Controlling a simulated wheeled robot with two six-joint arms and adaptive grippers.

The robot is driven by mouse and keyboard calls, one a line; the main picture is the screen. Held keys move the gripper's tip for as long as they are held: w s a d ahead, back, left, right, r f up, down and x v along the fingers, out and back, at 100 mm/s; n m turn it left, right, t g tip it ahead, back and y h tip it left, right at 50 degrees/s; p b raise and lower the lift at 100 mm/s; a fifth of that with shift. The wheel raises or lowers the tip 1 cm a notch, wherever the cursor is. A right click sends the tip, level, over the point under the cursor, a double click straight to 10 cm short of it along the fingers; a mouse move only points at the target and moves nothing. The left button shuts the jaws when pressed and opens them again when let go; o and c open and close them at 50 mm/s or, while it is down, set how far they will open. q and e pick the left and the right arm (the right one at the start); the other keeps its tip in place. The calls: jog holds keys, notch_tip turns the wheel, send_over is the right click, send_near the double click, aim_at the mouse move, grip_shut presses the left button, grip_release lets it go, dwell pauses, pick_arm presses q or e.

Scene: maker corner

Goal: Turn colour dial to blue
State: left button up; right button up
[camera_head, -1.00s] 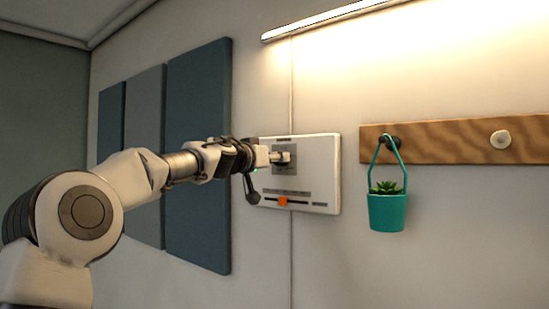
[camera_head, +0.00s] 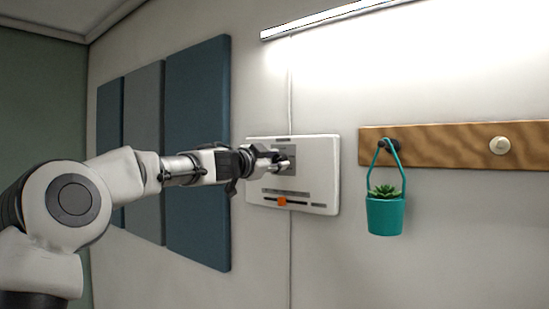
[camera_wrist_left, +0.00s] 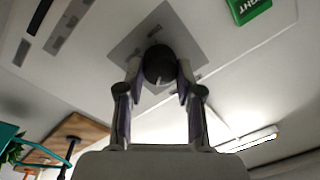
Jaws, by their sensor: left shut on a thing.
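The white control panel (camera_head: 322,170) hangs on the wall. My left gripper (camera_head: 281,162) reaches it from the left. In the left wrist view, the colour dial (camera_wrist_left: 160,62) is a dark round knob with a small pale mark, on a grey square plate (camera_wrist_left: 184,32). The two fingers of my left gripper (camera_wrist_left: 160,76) are shut on its opposite sides. In the head view the gripper hides most of the dial. I cannot read colour labels around it. My right gripper is not in view.
An orange slider (camera_head: 282,201) sits low on the panel. A green label (camera_wrist_left: 248,9) shows in the wrist view. To the right, a teal pot (camera_head: 385,216) with a plant hangs from a wooden peg rail (camera_head: 450,146). Blue-grey wall panels (camera_head: 198,150) stand left. A lit lamp bar (camera_head: 330,17) is above.

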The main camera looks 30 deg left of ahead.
pick_arm(q)
jog(key=m, duration=0.4)
jog(key=shift+m, duration=0.4)
jog(key=m+p, duration=0.1)
jog(key=m, duration=0.3)
jog(key=shift+r+m+h, duration=0.1)
jog(key=shift+m+h, duration=0.2)
jog(key=shift+m, duration=0.1)
jog(key=m, duration=0.4)
jog(key=shift+a+m, duration=0.15)
jog(key=shift+m, duration=0.25)
jog(key=m, duration=0.3)
jog(key=shift+m, duration=0.3)
jog(key=m, duration=0.3)
jog(key=shift+w+a+m+h, duration=0.1)
jog(key=shift+m+h, duration=0.2)
jog(key=shift+m, duration=0.1)
jog(key=m, duration=0.3)
jog(key=shift+m, duration=0.4)
jog(key=m+b, duration=0.1)
jog(key=m, duration=0.5)
jog(key=shift+g+b, duration=0.35)
jog(key=shift+g, duration=0.05)
jog(key=shift+m, duration=0.3)
